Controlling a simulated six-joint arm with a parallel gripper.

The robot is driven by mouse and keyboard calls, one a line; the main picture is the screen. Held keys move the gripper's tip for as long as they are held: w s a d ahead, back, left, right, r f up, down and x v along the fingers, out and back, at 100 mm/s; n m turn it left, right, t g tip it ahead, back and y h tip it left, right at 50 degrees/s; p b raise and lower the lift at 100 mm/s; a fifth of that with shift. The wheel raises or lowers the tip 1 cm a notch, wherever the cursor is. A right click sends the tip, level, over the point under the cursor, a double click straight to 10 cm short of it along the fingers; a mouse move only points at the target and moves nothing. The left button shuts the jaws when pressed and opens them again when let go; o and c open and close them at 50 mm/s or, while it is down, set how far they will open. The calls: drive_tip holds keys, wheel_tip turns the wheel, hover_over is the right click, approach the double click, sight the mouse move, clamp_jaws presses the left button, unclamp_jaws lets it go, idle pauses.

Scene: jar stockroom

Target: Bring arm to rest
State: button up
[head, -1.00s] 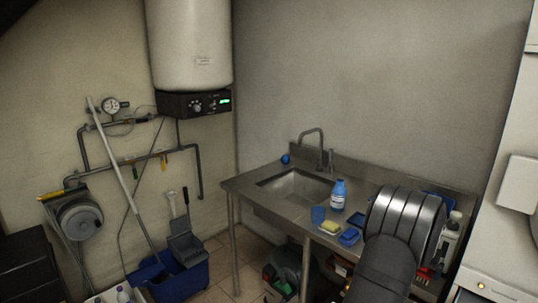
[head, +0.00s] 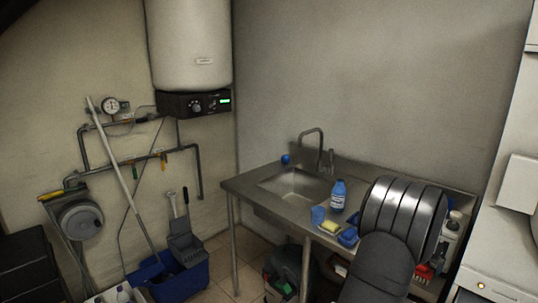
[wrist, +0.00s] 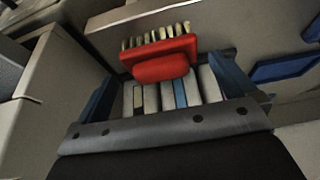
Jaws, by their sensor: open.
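My gripper (wrist: 170,88) shows in the wrist view, with its two blue fingers spread wide apart at left and right. It is open, and I see nothing clamped in it. A red brush (wrist: 160,62) with pale bristles lies in view between and beyond the fingers, apart from both. In the head view my arm fills the lower right, in front of the sink counter (head: 248,188). The gripper itself is hidden there behind the arm.
A tap (head: 313,140) rises behind the basin. A blue mop bucket (head: 175,278) stands on the floor at left.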

drive_tip(key=x, duration=0.5)
drive_tip(key=shift+f, duration=0.15)
wheel_tip(320, 180, up, 11)
drive_tip(key=shift+r, duration=0.1)
drive_tip(key=w+a+f, duration=0.1)
drive_tip(key=a, duration=0.2)
drive_tip(key=w+a+f+n, duration=0.1)
drive_tip(key=a, duration=0.3)
drive_tip(key=w+a+f+n, duration=0.1)
drive_tip(key=w+a+f, duration=0.1)
drive_tip(key=a, duration=0.1)
drive_tip(key=shift+a+f+t+y, duration=0.1)
drive_tip(key=shift+a+t+y, duration=0.2)
drive_tip(key=s+a+f+n+y, duration=0.15)
drive_tip(key=a+f, duration=0.25)
drive_tip(key=a, duration=0.8)
drive_tip(key=s+a+f+n, duration=0.1)
drive_tip(key=a+f+n, duration=0.25)
drive_tip(key=a, duration=0.95)
drive_tip(key=s+a+f+n+y, duration=0.15)
drive_tip(key=a+f, duration=0.25)
drive_tip(key=a, duration=0.8)
drive_tip(key=d+r+m+h, duration=0.2)
drive_tip(key=d+m, duration=0.3)
drive_tip(key=d, duration=0.7)
drive_tip(key=shift+r+h, duration=0.3)
drive_tip(key=shift+r, duration=0.05)
